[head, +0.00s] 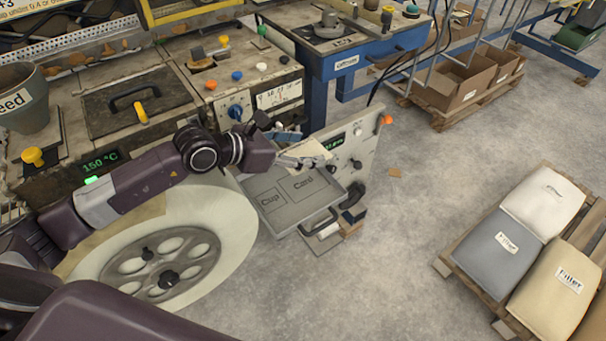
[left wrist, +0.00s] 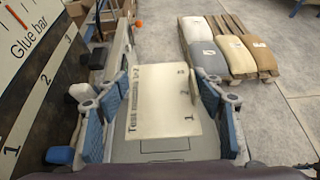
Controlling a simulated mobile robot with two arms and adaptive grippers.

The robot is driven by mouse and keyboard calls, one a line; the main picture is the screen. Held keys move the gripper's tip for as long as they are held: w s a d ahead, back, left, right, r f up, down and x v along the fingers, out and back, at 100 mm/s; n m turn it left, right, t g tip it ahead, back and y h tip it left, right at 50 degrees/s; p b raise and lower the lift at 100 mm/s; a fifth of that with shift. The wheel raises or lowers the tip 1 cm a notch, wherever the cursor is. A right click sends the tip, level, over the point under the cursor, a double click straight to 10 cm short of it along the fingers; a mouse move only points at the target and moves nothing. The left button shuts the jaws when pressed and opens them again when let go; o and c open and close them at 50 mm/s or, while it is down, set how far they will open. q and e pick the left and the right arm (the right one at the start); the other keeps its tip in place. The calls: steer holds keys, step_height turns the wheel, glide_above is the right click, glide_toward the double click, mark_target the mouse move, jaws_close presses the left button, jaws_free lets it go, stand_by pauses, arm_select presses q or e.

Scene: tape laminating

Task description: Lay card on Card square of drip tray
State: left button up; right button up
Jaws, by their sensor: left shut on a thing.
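My left gripper (head: 294,147) is shut on a cream card (head: 310,152) and holds it over the far edge of the grey drip tray (head: 316,212). The tray has outlined squares marked Cup and Card; the Card square (head: 303,183) is on its right side, just nearer than the held card. In the left wrist view the card (left wrist: 158,98) lies between the blue finger pads of the gripper (left wrist: 155,120), with printed text and numbers on it. Part of the tray (left wrist: 150,150) shows below the card there. My right gripper is not in view.
A large pale roll on a grey hub (head: 160,262) stands left of the tray. A machine panel with a dial (head: 352,150) rises behind the tray. Filler sacks (head: 545,200) lie on a pallet at the right. The floor between is mostly clear.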

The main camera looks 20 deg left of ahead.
arm_select(q)
glide_above(303, 182)
step_height(303, 182, down, 6)
steer(key=shift+s+d+r, duration=0.1)
steer(key=shift+r, duration=0.1)
step_height(303, 182, down, 4)
steer(key=shift+r, duration=0.25)
steer(key=shift+f, duration=0.4)
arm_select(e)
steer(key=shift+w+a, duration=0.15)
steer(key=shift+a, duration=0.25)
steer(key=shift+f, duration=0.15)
arm_select(q)
steer(key=shift+f+b, duration=0.2)
steer(key=shift+b, duration=0.1)
steer(key=o, duration=0.9)
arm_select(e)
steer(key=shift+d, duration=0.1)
